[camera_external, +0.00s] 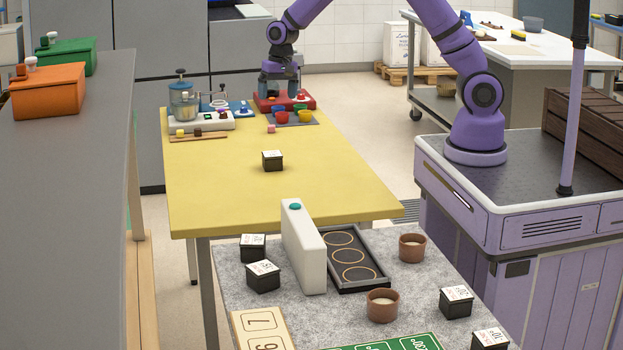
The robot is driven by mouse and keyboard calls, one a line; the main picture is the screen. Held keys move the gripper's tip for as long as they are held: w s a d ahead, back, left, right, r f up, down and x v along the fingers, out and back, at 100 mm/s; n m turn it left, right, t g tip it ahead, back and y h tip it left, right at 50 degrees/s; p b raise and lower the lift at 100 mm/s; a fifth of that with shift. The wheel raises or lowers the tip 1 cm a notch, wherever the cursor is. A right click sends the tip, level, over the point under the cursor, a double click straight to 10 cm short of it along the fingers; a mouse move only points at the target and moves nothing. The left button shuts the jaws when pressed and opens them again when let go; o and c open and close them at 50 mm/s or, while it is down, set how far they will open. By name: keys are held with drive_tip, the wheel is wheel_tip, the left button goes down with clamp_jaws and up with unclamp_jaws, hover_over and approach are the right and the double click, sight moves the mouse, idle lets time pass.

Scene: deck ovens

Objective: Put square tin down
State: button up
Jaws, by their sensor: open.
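A small dark square tin (272,161) with a pale top stands upright on the yellow table (230,205), near its middle. Several similar dark square tins with printed white tops stand on the grey felt surface in front, among them one at its left (263,277) and one at its right (456,302). My gripper (279,93) hangs pointing down over the far end of the yellow table, above a red board (308,101). It is open, and I see nothing held in it. It is well behind the tin on the yellow table, apart from it. Its fingertips are small and partly unclear.
A white board with a glass jar (185,102) is at the back left. A white upright panel (303,247) stands beside a black tray (350,258). The yellow table's front half is clear.

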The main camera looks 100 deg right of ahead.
drive_tip(key=s+a+r+n+t, duration=0.1)
drive_tip(key=s+a+r+n, duration=0.4)
drive_tip(key=a+r, duration=0.45)
drive_tip(key=s+a+r+n+t, duration=0.1)
drive_tip(key=s+a+r+n, duration=0.2)
drive_tip(key=s+a+r, duration=0.6)
drive_tip(key=s+a+r+n+t, duration=0.1)
drive_tip(key=s+a+n, duration=0.2)
drive_tip(key=s, duration=0.6)
drive_tip(key=s+a+r+n+t, duration=0.1)
drive_tip(key=s+a+n, duration=0.3)
drive_tip(key=s, duration=0.5)
drive_tip(key=shift+s+a+r, duration=0.15)
drive_tip(key=shift+a+r, duration=0.65)
drive_tip(key=shift+a, duration=0.15)
drive_tip(key=shift+o, duration=0.4)
